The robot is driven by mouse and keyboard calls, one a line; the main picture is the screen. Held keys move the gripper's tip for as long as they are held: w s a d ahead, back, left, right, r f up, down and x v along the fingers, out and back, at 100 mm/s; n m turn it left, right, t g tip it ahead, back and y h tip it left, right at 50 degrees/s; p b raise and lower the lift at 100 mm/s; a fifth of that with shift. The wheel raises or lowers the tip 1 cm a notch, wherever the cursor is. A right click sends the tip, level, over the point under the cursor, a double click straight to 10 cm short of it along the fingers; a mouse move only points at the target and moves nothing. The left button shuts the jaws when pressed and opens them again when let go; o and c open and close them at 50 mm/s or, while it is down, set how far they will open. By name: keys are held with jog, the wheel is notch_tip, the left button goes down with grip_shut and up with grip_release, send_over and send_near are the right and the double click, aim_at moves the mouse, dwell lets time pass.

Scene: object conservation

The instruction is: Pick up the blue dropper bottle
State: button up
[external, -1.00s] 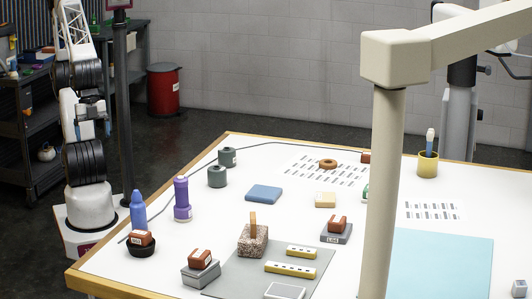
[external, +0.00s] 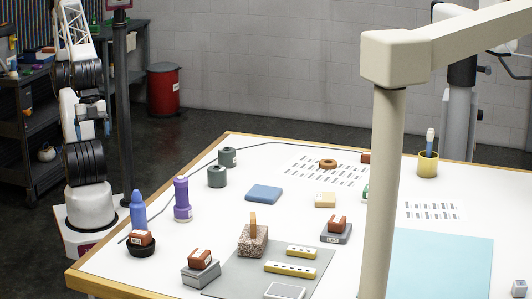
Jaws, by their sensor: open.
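The blue dropper bottle (external: 138,212) stands upright near the left edge of the white table, with its narrow tip pointing up. Nothing holds it. A purple bottle (external: 182,200) stands upright to its right, a short gap away. A dark round bowl (external: 142,251) with a brown-red block in it sits just in front of the blue bottle. I cannot make out my gripper in the external view.
Two dark green jars (external: 217,177) stand behind the bottles. A grey box (external: 201,276), a speckled block (external: 253,241) and a grey mat (external: 240,280) lie in front. A thick beige post (external: 385,180) blocks part of the table. White table shows between the purple bottle and blue pad (external: 264,194).

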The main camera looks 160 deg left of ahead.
jog(key=shift+c, duration=0.3)
jog(key=n+t+y, duration=0.7)
jog(key=t, duration=0.2)
send_near(137, 207)
jog(key=f, duration=0.1)
jog(key=shift+a+f+y, duration=0.5)
jog(key=shift+a+f, duration=0.05)
jog(key=shift+a, duration=0.15)
jog(key=shift+w+a+g, duration=0.1)
jog(key=shift+w+g, duration=0.05)
jog(key=shift+g, duration=0.15)
jog(key=shift+x, duration=1.15)
